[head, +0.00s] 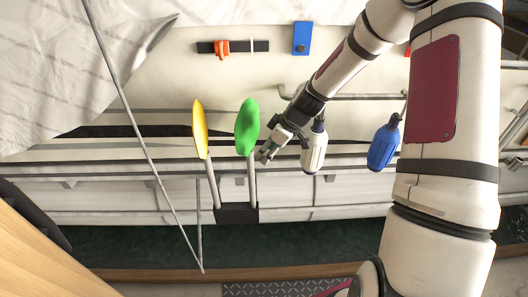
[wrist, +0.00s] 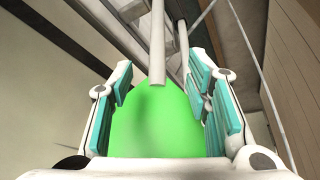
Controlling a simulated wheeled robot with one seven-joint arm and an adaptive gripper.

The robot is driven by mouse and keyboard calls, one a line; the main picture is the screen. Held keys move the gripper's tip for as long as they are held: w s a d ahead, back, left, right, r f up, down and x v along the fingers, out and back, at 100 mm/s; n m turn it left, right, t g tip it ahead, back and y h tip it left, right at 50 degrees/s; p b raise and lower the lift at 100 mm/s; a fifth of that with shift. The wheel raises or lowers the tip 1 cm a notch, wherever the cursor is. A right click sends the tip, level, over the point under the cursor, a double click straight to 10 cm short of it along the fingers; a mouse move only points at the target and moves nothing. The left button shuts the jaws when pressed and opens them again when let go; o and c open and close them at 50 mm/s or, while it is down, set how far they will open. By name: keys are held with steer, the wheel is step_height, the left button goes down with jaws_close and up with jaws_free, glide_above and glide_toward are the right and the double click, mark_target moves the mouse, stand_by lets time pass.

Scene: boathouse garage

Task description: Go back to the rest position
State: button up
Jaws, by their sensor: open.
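My gripper (head: 264,156) is open, at the lower right of a green paddle-shaped piece (head: 247,127) on a grey shaft. In the wrist view my gripper's teal-padded fingers (wrist: 165,100) stand wide apart. The green piece (wrist: 160,125) fills the space seen between them, and a pale shaft (wrist: 157,45) runs up from it. I cannot tell whether either finger touches it.
A yellow paddle-shaped piece (head: 200,128) stands to the left. A white bottle-shaped item (head: 314,148) and a blue one (head: 384,146) hang to the right. A thin pole (head: 140,132) crosses the left side. A white sheet (head: 60,70) hangs upper left.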

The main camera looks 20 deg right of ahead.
steer(key=shift+s+d, duration=0.15)
steer(key=shift+d, duration=0.05)
steer(key=s+a+r+m+h, duration=0.25)
steer(key=s+r, duration=0.45)
steer(key=r, duration=0.4)
steer(key=s+a+r+m+h, duration=0.1)
steer(key=s+a+r, duration=0.2)
steer(key=s+r, duration=0.6)
steer(key=s+d+r+m+t, duration=0.1)
steer(key=s+r+m, duration=0.4)
steer(key=s, duration=0.9)
step_height(320, 180, up, 3)
steer(key=shift+r+t, duration=0.15)
steer(key=shift+t, duration=0.15)
